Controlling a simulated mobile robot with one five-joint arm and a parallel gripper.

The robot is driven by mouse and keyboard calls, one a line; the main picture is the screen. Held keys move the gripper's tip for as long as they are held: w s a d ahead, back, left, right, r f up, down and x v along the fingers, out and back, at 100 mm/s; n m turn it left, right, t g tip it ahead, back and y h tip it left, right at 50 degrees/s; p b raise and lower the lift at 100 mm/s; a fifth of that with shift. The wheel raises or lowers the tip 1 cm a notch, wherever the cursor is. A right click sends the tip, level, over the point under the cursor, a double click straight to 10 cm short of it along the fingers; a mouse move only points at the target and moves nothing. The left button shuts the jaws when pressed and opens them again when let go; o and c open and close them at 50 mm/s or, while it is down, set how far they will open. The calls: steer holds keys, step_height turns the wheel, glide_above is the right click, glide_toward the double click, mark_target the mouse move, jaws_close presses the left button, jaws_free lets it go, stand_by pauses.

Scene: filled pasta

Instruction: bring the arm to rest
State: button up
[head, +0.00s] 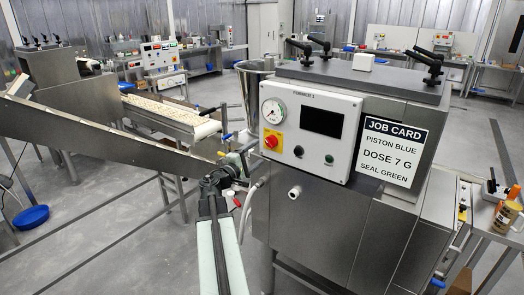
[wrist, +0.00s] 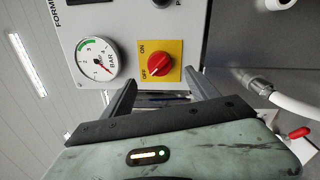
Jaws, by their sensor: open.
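My gripper (head: 220,178) is at the end of my arm, which reaches up from the bottom of the head view, in front of the steel forming machine (head: 315,225). In the wrist view its two fingers (wrist: 160,82) are spread apart with nothing seen between them. They point toward the machine's panel. A red rotary switch (wrist: 161,58) on a yellow ON/OFF plate lies ahead of and between the fingers. Contact with the panel cannot be made out.
A white hose (wrist: 285,104) and a red lever (wrist: 299,133) are close on the gripper's right. A conveyor (head: 172,117) stands behind left. Open floor (head: 100,220) lies left.

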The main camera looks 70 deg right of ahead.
stand_by(0.4)
steer(key=w+a+n+t, duration=0.1)
steer(key=w+a+t, duration=0.1)
steer(key=w+a, duration=0.35)
steer(key=w+a+n+t, duration=0.2)
steer(key=w, duration=0.7)
steer(key=w+a+f+t+y, duration=0.2)
steer(key=w+a+f, duration=0.2)
steer(key=w+a, duration=0.6)
steer(key=w+a+f+t+y, duration=0.3)
steer(key=w+a, duration=0.4)
steer(key=a, duration=0.6)
steer(key=w+a+f+y, duration=0.1)
steer(key=a+f+y, duration=0.2)
steer(key=a+f, duration=0.7)
steer(key=a+f+y, duration=0.3)
steer(key=a+y, duration=0.1)
steer(key=a, duration=1.1)
steer(key=s+a+f+m+g+y, duration=0.1)
steer(key=s+a+f+g+y, duration=0.1)
steer(key=a, duration=0.5)
steer(key=s+a+f+m+g+y, duration=0.1)
steer(key=s+a+f+g+y, duration=0.1)
steer(key=a, duration=0.6)
steer(key=s+f+y, duration=0.1)
steer(key=s+y, duration=0.1)
steer(key=s, duration=0.1)
steer(key=shift+s+f, duration=0.15)
steer(key=shift+s, duration=0.2)
